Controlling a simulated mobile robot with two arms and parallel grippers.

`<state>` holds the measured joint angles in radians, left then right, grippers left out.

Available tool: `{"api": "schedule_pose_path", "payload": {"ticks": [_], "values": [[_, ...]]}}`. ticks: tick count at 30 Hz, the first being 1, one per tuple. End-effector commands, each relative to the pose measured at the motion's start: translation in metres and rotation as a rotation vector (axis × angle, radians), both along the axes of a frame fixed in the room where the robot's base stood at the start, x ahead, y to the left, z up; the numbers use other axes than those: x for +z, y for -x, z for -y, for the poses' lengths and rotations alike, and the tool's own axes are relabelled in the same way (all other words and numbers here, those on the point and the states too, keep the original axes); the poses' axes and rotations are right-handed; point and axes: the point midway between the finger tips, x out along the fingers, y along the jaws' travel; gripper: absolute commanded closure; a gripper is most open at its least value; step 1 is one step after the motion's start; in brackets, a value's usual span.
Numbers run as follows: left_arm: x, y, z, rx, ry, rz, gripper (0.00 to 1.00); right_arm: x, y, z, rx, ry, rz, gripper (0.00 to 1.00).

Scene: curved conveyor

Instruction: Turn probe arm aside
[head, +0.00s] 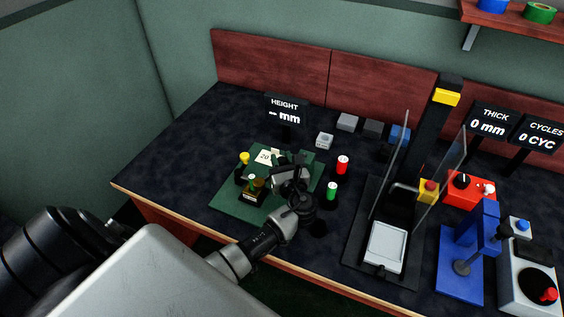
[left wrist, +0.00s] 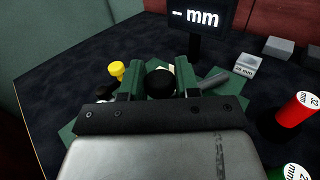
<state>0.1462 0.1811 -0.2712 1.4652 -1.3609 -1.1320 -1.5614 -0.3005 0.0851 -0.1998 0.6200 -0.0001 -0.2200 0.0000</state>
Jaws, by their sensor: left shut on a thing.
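My left gripper (head: 286,162) is over the green base plate (head: 236,208) of the height station. In the left wrist view its two green fingers (left wrist: 160,72) are shut on a round black knob (left wrist: 160,84), seemingly the probe arm's. A grey bar (left wrist: 212,80) runs off to the right behind the fingers; I cannot tell whether it joins the knob. The gripper hides most of the probe arm in the head view. The height display (head: 286,110) behind shows a dash and "mm". My right gripper is not in view.
A yellow-topped piece (head: 244,158) and a small dark block with a green knob (head: 252,184) are left of the gripper. Red (head: 342,165) and green (head: 332,190) cylinders stand to its right. Grey blocks (head: 347,122) lie behind. A press with clear guards (head: 387,245) stands further right.

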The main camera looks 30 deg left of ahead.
Motion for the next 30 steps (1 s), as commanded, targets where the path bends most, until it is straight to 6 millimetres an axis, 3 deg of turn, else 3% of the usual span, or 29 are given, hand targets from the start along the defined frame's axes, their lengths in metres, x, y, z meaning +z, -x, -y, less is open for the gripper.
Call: {"api": "schedule_pose_path", "payload": {"ticks": [5,15,30], "values": [[0.001,-0.001,0.016,0.137,0.003,0.004,1.0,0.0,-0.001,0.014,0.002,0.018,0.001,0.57],[0.001,0.001,0.035,0.372,-0.001,0.005,1.0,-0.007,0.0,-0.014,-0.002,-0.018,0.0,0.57],[0.002,0.0,0.044,0.486,-0.003,0.006,1.0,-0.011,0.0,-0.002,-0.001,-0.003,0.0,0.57]]}}
